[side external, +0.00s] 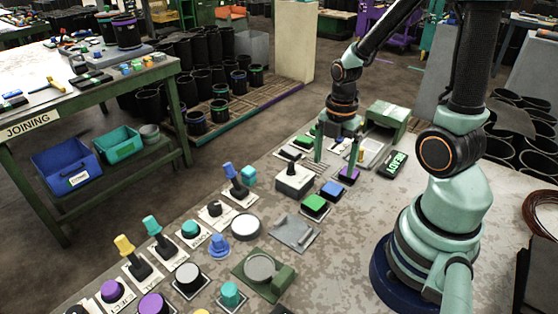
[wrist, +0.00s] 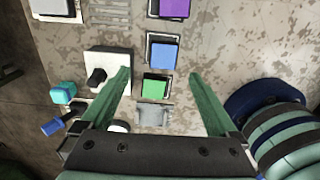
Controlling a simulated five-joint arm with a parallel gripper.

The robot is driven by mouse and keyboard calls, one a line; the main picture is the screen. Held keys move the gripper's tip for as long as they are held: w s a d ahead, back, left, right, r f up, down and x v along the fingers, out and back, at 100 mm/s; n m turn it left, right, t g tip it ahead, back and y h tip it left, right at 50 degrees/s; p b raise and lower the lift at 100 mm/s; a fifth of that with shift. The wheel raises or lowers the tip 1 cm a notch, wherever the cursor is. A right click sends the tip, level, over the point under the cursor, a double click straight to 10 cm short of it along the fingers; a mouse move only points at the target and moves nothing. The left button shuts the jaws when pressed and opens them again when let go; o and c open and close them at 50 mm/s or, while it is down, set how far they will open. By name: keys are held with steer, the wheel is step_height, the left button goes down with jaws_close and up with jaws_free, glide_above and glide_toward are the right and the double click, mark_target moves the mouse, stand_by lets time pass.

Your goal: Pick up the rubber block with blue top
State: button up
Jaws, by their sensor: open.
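The rubber block with a blue top (side external: 332,189) sits on the bench between a green-topped block (side external: 315,205) and a purple-topped block (side external: 349,174). In the wrist view the blue top (wrist: 163,55) lies just beyond the open fingertips, the green top (wrist: 154,88) lies between the fingers, and the purple top (wrist: 174,8) is at the top edge. My gripper (side external: 335,170) is open and empty, with its green fingers pointing down near the row; it also shows in the wrist view (wrist: 159,75). Its exact height above the blocks is hard to tell.
A white box with a black knob (side external: 294,182) stands left of the row, near my left finger in the wrist view. A grey plate (side external: 295,232) lies in front, and a dark display (side external: 393,165) lies to the right. Several buttons and levers fill the near left.

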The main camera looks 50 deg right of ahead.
mark_target(332, 188)
steer(key=shift+f, duration=1.35)
steer(key=shift+s+d+f, duration=0.1)
steer(key=shift+s+f, duration=0.05)
steer(key=shift+f, duration=1.15)
steer(key=shift+s+f, duration=0.15)
steer(key=shift+f, duration=1.15)
steer(key=c, duration=1.5)
steer(key=shift+o, duration=0.2)
steer(key=shift+r, duration=0.2)
